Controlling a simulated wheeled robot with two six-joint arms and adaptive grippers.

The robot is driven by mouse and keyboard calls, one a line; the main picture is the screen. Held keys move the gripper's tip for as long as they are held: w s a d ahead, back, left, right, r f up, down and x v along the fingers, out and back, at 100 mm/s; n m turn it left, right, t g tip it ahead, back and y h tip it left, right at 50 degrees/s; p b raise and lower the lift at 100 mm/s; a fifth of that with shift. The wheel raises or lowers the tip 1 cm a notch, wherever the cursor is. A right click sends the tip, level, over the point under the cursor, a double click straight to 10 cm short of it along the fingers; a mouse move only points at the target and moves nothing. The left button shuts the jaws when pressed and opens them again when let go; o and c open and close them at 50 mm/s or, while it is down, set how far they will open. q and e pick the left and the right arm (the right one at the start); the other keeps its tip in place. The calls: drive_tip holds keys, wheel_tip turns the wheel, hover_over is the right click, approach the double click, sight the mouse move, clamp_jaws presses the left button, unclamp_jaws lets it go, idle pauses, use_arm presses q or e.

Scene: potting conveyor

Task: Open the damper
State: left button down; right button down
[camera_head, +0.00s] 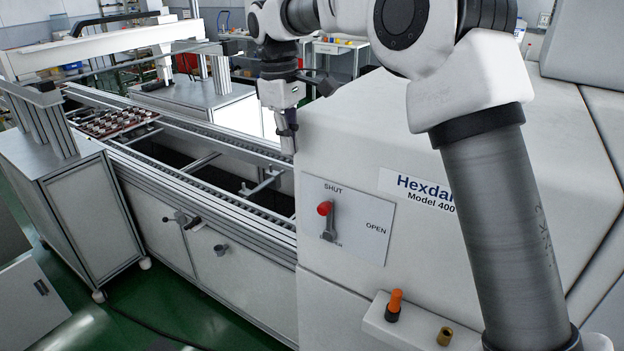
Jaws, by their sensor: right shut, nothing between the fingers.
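The damper lever (329,222) is on a white plate (372,240) on the front of the white machine. Its red knob (324,208) points up, just below the word SHUT. The word OPEN is to the right on the plate. My right gripper (288,143) hangs fingers-down near the upper left edge of the machine front, above and left of the lever in the picture and apart from it. It is shut and empty. My left gripper is not in view.
The white machine (345,135) fills the right. A ledge below the plate has an orange-topped peg (394,304) and a brass-coloured fitting (445,336). A conveyor (215,190) runs along the left, with a tray of small parts (115,121). The space before the plate is clear.

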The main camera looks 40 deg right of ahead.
drive_tip(key=shift+w+f, duration=0.2)
drive_tip(key=shift+w, duration=0.05)
drive_tip(key=s+f+p, duration=0.1)
drive_tip(key=f, duration=0.2)
drive_tip(key=s+d+f+p, duration=0.1)
drive_tip(key=s+f, duration=0.1)
drive_tip(key=f, duration=0.1)
drive_tip(key=s+d+f+p, duration=0.1)
drive_tip(key=f, duration=0.3)
drive_tip(key=shift+s+d+f, duration=0.1)
drive_tip(key=shift+s+d, duration=0.1)
drive_tip(key=shift+s, duration=0.2)
drive_tip(key=shift+w+f, duration=0.1)
drive_tip(key=shift+w+a, duration=0.1)
drive_tip(key=shift+w, duration=0.15)
